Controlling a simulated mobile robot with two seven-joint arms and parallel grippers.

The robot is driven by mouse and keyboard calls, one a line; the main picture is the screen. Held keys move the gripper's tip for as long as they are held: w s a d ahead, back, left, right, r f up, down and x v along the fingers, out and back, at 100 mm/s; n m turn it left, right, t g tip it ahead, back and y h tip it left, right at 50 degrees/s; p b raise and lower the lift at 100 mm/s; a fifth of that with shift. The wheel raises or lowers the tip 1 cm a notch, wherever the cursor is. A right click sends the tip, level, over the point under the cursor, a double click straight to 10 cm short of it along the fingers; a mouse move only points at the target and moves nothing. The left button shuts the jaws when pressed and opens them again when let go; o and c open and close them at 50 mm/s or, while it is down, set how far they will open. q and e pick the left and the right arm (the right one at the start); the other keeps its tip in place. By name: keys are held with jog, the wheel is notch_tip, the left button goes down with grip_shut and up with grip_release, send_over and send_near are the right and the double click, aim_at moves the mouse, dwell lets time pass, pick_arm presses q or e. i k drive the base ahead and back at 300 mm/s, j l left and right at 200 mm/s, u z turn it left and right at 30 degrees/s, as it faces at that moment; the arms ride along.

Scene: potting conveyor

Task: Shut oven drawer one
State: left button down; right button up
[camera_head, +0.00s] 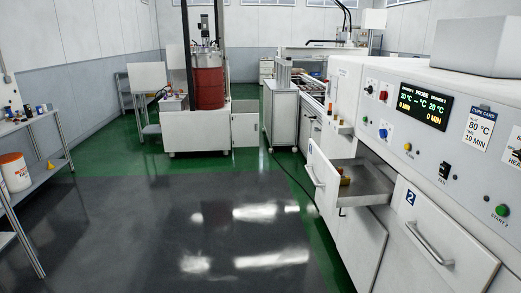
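A white oven drawer (372,186) is pulled out at the right of the head view. Its front panel with a bar handle (314,174) stands away from the cabinet and faces left. A small orange-yellow item (344,178) is inside, near the front panel. Drawer two (440,235) has a silver handle and looks shut. Neither of my grippers is in view.
The oven's control panel (440,110) with a lit display is above the drawers. A red drum machine (208,88) stands at the back. A shelf with a white bucket (15,172) is at the left. The dark floor (190,220) in the middle is clear.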

aim_at(368, 186)
jog(key=i+z, duration=0.15)
jog(key=i, duration=0.3)
jog(key=i+j+z, duration=0.15)
jog(key=i, duration=0.25)
jog(key=i+j+z, duration=0.2)
jog(key=i, duration=0.25)
jog(key=i+j+z, duration=0.2)
jog(key=i+z, duration=0.25)
jog(key=i+j+z, duration=0.3)
jog(key=z, duration=0.15)
